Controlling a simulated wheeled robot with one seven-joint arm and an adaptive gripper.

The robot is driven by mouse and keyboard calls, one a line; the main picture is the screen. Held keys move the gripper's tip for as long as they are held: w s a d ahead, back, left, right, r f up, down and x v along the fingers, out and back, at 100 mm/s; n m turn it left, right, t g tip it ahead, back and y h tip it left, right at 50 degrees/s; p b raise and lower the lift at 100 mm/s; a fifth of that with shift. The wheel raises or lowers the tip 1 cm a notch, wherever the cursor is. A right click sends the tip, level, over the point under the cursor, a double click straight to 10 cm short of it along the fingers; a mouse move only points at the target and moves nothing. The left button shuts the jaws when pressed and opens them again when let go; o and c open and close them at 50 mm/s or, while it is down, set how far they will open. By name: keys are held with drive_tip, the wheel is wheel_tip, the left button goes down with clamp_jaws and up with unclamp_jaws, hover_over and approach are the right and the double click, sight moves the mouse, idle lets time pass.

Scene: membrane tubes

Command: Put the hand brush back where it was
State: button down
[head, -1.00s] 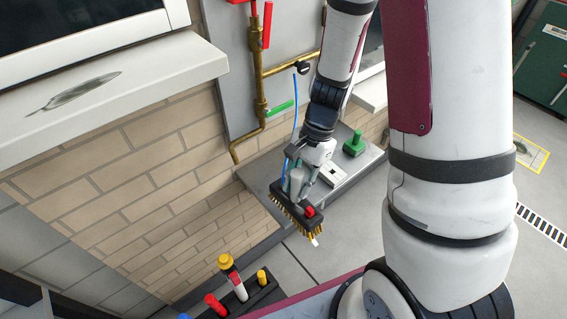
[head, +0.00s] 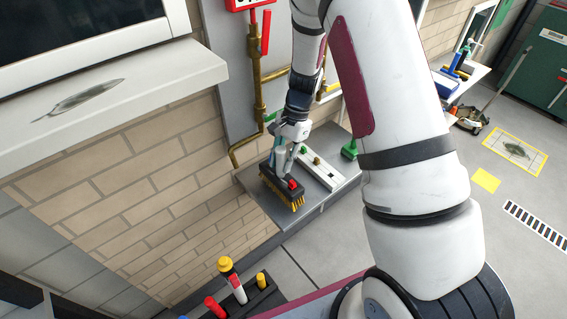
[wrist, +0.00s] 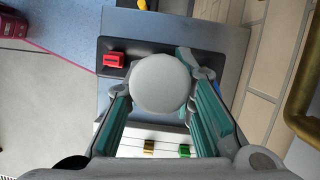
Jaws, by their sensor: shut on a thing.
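The hand brush (head: 272,182) has a dark block, yellow bristles, a red piece on top and a pale round knob handle. My gripper (head: 283,162) is shut on the knob and holds the brush upright, bristles down. The brush is over the left end of a grey ledge (head: 262,203); I cannot tell if the bristles touch it. In the wrist view the pale knob (wrist: 160,85) sits between my two teal-lined fingers, with the red piece (wrist: 112,60) beside it. The knob hides part of the dark block.
A white rack (head: 322,172) with small coloured pieces lies on the ledge right beside the brush. A green-handled tool (head: 349,150) stands farther right. Brass pipes (head: 258,95) run up the wall behind. A black holder (head: 262,300) with coloured tools is in the foreground.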

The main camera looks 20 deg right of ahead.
drive_tip(key=shift+w+f, duration=0.1)
drive_tip(key=shift+f, duration=0.75)
drive_tip(key=c, duration=1.4)
unclamp_jaws()
drive_tip(key=shift+o, duration=0.2)
drive_tip(key=b+v, duration=0.1)
drive_tip(key=v, duration=1.1)
drive_tip(key=s+a+r+n+t+h, duration=0.1)
drive_tip(key=s+a+r+n+t, duration=0.15)
drive_tip(key=s+r, duration=0.4)
drive_tip(key=s+a+r+n+t, duration=0.1)
drive_tip(key=s+r+n, duration=0.2)
drive_tip(key=r, duration=0.6)
drive_tip(key=s+r+n+t+h, duration=0.1)
drive_tip(key=s+r+n+t, duration=0.1)
drive_tip(key=s, duration=0.5)
drive_tip(key=s+r+n+t+h, duration=0.1)
drive_tip(key=s+r+n, duration=0.3)
drive_tip(key=s, duration=0.3)
drive_tip(key=shift+s+a+n+t, duration=0.3)
drive_tip(key=shift+n+t, duration=0.05)
drive_tip(key=shift+n, duration=0.3)
